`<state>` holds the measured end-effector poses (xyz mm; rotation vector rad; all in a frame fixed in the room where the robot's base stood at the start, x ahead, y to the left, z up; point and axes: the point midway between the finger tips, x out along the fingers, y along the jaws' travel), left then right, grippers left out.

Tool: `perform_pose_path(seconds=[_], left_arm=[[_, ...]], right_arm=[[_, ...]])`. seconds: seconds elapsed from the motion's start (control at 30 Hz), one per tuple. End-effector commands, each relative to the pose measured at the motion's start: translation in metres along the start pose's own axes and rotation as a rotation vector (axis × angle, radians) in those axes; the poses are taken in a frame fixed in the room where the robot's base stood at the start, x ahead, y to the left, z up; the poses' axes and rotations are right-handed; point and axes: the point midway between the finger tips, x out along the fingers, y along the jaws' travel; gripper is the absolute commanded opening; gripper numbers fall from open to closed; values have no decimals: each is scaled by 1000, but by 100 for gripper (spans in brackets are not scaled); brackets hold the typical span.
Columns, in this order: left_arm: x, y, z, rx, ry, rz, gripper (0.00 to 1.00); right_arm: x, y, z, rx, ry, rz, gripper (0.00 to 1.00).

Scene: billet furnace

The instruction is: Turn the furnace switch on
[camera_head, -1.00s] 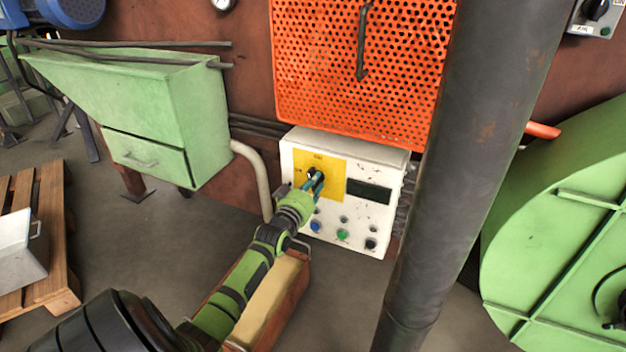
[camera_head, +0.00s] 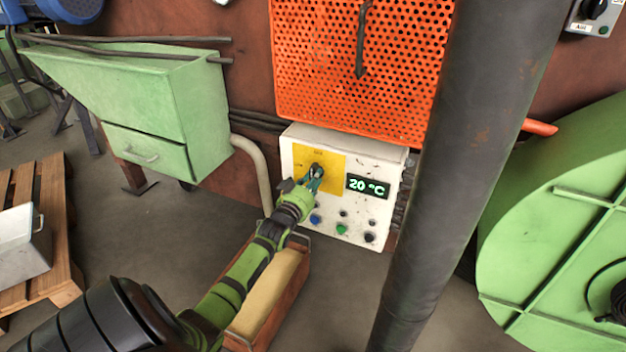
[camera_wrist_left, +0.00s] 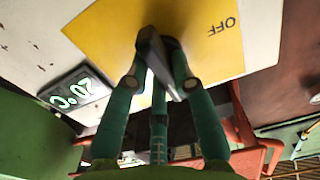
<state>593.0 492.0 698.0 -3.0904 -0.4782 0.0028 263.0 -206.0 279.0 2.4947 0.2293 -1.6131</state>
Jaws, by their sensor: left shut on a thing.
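The furnace switch (camera_head: 316,170) is a dark rotary knob on a yellow plate (camera_head: 333,163) on the white control box (camera_head: 296,150). My left gripper (camera_head: 314,181) is at the knob and shut on it. In the left wrist view the dark knob (camera_wrist_left: 152,50) sits between the green fingers of my left gripper (camera_wrist_left: 158,75), turned at an angle. The word OFF shows on the yellow plate there. The display (camera_head: 367,187) is lit and reads 20 °C. The fingers partly hide the knob. My right gripper is not in view.
A thick dark pipe (camera_head: 428,180) stands just right of the control box. An orange perforated panel (camera_head: 350,70) is above it. Blue, green and black buttons (camera_head: 341,228) sit below the knob. A long wooden box (camera_head: 275,290) lies under my left arm.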

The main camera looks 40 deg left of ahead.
Motion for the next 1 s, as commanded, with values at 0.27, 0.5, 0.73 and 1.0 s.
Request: perform_pose_path(seconds=[0.27,0.5,0.73,1.0], left_arm=[[0,0,0,3,0,0,49],[0,0,0,1,0,0,49],[-21,1,2,0,-3,1,49],[-78,0,2,1,-4,0,49]], right_arm=[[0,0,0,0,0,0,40],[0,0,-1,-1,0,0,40],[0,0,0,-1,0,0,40],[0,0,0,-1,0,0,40]])
